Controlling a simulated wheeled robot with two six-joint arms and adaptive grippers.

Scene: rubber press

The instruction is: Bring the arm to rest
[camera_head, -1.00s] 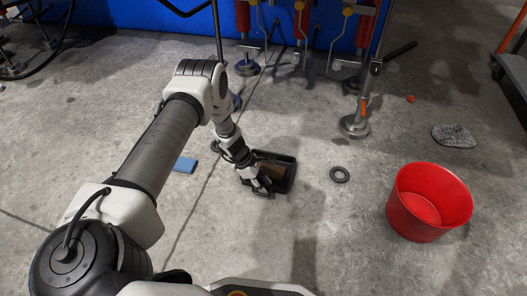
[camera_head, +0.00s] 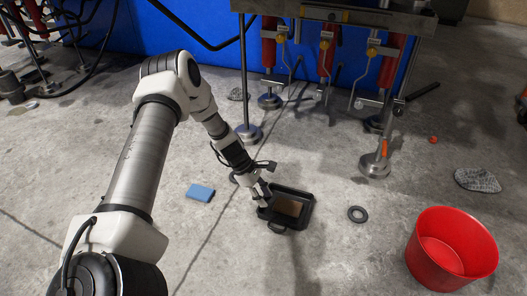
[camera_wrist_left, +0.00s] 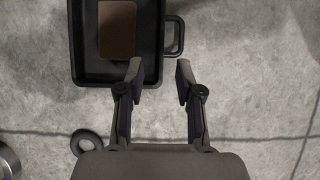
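My left arm (camera_head: 131,160) comes in from the left and reaches forward over the floor. My left gripper (camera_head: 266,200) is at the left edge of a black tray (camera_head: 300,222). In the left wrist view the fingers (camera_wrist_left: 158,75) are apart with nothing between them, above the tray's edge near its handle (camera_wrist_left: 173,50). A flat brown piece (camera_head: 288,206) lies in the tray and also shows in the left wrist view (camera_wrist_left: 117,30). My right gripper is not in view.
A red bucket (camera_head: 450,262) stands at the right. The press (camera_head: 330,18) stands behind, with metal feet on the floor.

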